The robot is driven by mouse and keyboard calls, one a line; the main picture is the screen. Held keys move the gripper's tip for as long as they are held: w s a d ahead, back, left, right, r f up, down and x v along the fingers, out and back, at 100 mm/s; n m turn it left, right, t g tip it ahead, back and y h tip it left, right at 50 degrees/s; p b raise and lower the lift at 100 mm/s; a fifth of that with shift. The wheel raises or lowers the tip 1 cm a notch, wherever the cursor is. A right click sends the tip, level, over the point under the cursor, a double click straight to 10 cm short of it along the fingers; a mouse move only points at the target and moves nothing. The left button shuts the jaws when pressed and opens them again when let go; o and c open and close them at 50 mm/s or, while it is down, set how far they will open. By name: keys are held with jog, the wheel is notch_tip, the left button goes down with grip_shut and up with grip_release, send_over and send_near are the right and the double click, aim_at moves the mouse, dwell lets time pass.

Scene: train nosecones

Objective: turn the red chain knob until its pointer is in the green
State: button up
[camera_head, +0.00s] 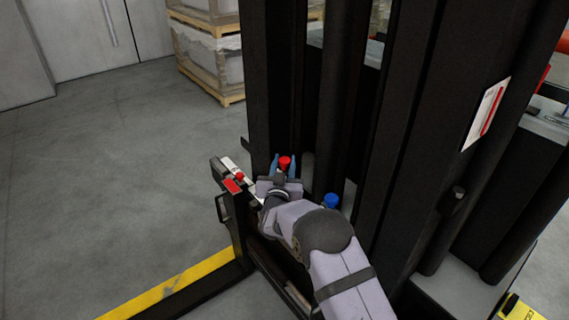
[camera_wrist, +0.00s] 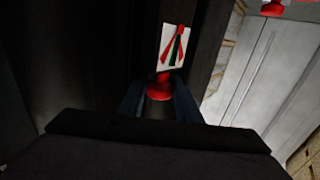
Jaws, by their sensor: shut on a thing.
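The red chain knob (camera_head: 284,163) sits low between the black uprights in the head view. My gripper (camera_head: 284,168) has its blue fingers on both sides of it and is shut on it. In the wrist view the knob (camera_wrist: 160,88) shows between my fingertips (camera_wrist: 159,95). A white dial plate (camera_wrist: 173,46) with red and green marks stands just beyond the knob. A dark pointer seems to lie near the green, but the marks are too small to tell exactly. The knob's lower part is hidden by my gripper.
A blue knob (camera_head: 331,201) stands just right of my gripper, close to my arm. A black bracket with a red button (camera_head: 239,176) is to the left. Black uprights (camera_head: 345,80) rise close behind. Wrapped pallets (camera_head: 212,60) stand at the back; open floor lies left.

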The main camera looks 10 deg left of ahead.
aim_at(284, 166)
dwell(0.3)
jog(key=o, duration=1.1)
jog(key=shift+c, duration=0.2)
jog(key=shift+s, duration=0.1)
jog(key=shift+s+r, duration=0.1)
jog(key=shift+s, duration=3.5)
